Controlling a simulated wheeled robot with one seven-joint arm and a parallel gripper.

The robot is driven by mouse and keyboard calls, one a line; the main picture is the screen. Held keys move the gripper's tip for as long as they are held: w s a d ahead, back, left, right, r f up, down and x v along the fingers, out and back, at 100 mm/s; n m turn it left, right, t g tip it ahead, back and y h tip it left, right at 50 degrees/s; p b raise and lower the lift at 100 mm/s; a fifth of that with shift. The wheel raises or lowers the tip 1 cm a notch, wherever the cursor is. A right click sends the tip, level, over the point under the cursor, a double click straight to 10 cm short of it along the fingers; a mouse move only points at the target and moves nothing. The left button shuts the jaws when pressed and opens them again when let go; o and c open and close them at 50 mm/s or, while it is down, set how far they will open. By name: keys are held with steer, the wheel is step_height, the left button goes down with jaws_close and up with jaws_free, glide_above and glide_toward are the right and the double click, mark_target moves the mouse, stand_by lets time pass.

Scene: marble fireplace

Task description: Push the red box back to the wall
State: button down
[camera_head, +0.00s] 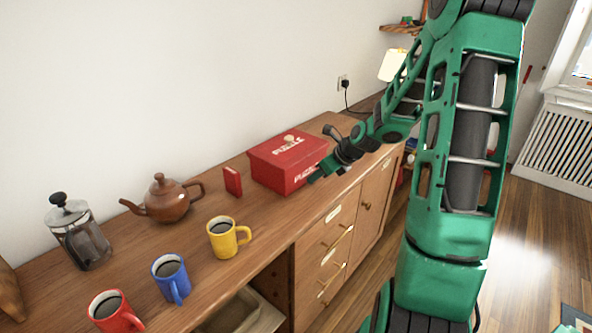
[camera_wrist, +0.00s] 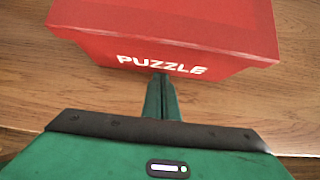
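The red box (camera_head: 288,163), lettered "PUZZLE", sits on the wooden sideboard top (camera_head: 265,235), with a gap behind it to the white wall. In the wrist view the red box (camera_wrist: 165,30) shows its lettered front side. My gripper (camera_head: 315,176) is low at the box's front right side. In the wrist view my gripper's (camera_wrist: 161,80) fingers are together with nothing between them, their tips at the lower edge of the box's front. The tips look to be touching the box or very close to it.
A small red packet (camera_head: 233,181) stands left of the box. Further left are a brown teapot (camera_head: 166,198), a French press (camera_head: 78,232), and yellow (camera_head: 222,238), blue (camera_head: 170,277) and red (camera_head: 112,311) mugs. A cable hangs from a wall socket (camera_head: 343,83) behind.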

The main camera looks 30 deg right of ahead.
mark_target(294, 148)
steer(key=shift+w+a, duration=0.8)
steer(key=shift+w, duration=1.3)
steer(key=shift+w+a, duration=0.75)
steer(key=shift+w, duration=1.4)
steer(key=shift+w+a, duration=0.8)
steer(key=shift+w, duration=1.3)
steer(key=shift+s+d, duration=0.3)
steer(key=shift+s, duration=0.5)
steer(key=shift+s+d, duration=0.3)
steer(key=shift+s, duration=0.5)
steer(key=shift+s+d, duration=0.3)
steer(key=shift+s, duration=0.5)
steer(key=shift+r, duration=4)
steer(key=s+a+r+n+g+h, duration=0.1)
steer(key=s+n+g, duration=0.2)
steer(key=s+n, duration=0.9)
steer(key=s+a+r+n+g+h, duration=0.1)
steer(key=s+n+g, duration=0.3)
steer(key=s+n, duration=0.9)
steer(key=s+r, duration=0.1)
steer(key=s, duration=1.8)
steer(key=shift+s+a+r+n, duration=0.15)
steer(key=shift+s+r+n, duration=0.05)
steer(key=shift+r+n, duration=0.1)
